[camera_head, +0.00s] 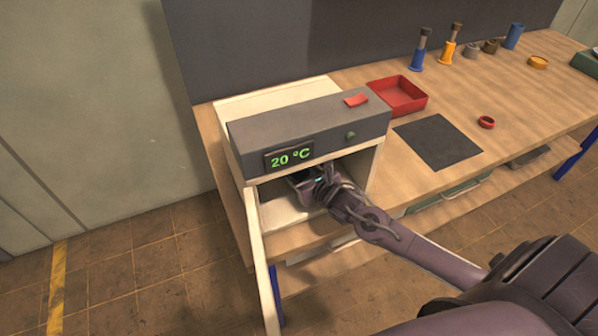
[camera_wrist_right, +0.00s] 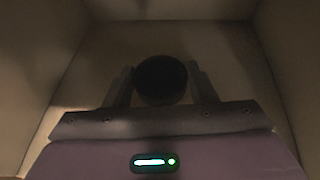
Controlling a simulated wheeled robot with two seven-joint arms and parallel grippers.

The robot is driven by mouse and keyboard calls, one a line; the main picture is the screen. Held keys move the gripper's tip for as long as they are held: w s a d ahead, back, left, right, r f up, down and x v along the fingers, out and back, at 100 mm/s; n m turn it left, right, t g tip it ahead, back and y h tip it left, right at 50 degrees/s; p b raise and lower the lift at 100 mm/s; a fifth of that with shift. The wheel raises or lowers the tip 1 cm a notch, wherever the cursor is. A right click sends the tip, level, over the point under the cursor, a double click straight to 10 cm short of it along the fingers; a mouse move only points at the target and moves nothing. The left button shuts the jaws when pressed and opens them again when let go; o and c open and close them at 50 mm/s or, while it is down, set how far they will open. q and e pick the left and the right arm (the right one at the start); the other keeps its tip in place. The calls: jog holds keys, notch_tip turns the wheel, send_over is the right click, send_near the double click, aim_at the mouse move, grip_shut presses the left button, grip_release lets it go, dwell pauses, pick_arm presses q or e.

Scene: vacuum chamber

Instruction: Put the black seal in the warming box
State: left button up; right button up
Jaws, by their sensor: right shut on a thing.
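The warming box (camera_head: 380,118) stands on the left end of the bench with its door (camera_head: 262,262) open and a display reading 20 °C. My right gripper (camera_head: 304,180) reaches in through the front opening. In the right wrist view it shows inside the dim box, its two fingers on either side of a dark round thing (camera_wrist_right: 161,80), which looks like the black seal. The gripper (camera_wrist_right: 160,88) is shut on it. I cannot tell whether the seal touches the box floor. In the head view the seal is hidden by the gripper and the box. My left gripper is not in view.
A red switch (camera_head: 356,100) and a green button (camera_head: 351,135) are on the box. A red tray (camera_head: 398,95), a dark mat (camera_head: 438,141) and a red ring (camera_head: 486,122) lie to the right. Several small parts stand at the back. The box walls are close around my gripper.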

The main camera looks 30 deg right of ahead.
jog(key=shift+w+a+r, duration=0.1)
jog(key=shift+w+a, duration=0.05)
jog(key=shift+w, duration=0.7)
jog(key=shift+f+p, duration=0.25)
jog(key=shift+p, duration=0.15)
jog(key=shift+f, duration=0.15)
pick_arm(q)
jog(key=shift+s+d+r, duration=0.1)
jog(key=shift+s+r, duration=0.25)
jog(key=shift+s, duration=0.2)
pick_arm(e)
jog(key=shift+s, duration=0.1)
jog(key=o, duration=0.5)
jog(key=shift+f, duration=0.2)
jog(key=o, duration=0.5)
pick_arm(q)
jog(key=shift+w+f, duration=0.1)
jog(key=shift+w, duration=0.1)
pick_arm(e)
jog(key=shift+r, duration=0.1)
